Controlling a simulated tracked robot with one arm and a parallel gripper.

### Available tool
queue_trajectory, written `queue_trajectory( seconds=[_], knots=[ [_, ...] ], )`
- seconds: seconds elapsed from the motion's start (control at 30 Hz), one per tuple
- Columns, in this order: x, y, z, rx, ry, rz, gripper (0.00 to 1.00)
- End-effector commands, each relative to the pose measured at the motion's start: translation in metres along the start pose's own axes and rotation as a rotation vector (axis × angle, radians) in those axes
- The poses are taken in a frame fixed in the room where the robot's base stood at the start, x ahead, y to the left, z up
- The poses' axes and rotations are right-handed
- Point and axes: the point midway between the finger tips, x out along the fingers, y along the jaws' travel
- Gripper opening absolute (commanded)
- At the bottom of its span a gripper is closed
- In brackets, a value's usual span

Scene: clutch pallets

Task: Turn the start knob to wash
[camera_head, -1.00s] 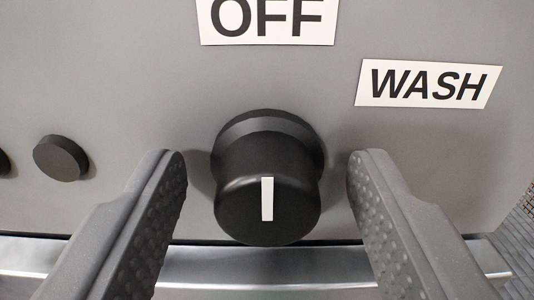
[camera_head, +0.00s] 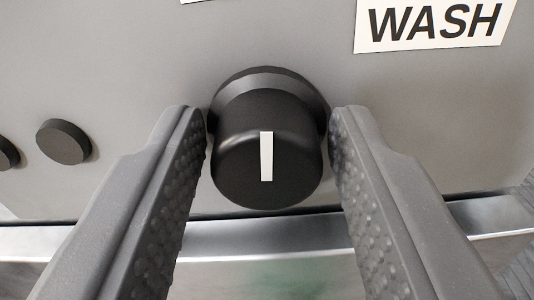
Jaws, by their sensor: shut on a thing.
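The start knob (camera_head: 266,150) is a black round knob on a grey panel, with a white pointer line standing about upright, toward the top of the picture. The WASH label (camera_head: 435,22) is white with black letters and sits up and to the right of the knob. My gripper (camera_head: 268,125) has one grey finger on each side of the knob, with textured inner pads facing it. The fingers are shut on the knob's sides. The back of the knob, where it meets the panel, is partly hidden.
A small black button (camera_head: 63,142) is on the panel to the left, and part of another shows at the left edge. A shiny metal edge (camera_head: 265,238) runs below the panel. The panel around the knob is otherwise clear.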

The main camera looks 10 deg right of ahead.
Motion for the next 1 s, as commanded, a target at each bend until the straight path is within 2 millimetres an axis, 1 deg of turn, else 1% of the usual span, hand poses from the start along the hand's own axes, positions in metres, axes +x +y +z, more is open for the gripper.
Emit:
queue_trajectory(
  seconds=[0.03,0.13,0.7,1.0],
  knots=[
    [-0.0001,-0.0007,0.0042,0.033,-0.003,-0.002,0.15],
    [0.0000,-0.0008,0.0057,0.113,-0.005,-0.003,0.15],
    [0.0000,0.0006,0.0040,0.640,-0.004,-0.002,0.15],
    [0.0000,0.0009,0.0047,0.843,-0.006,-0.002,0.15]
  ],
)
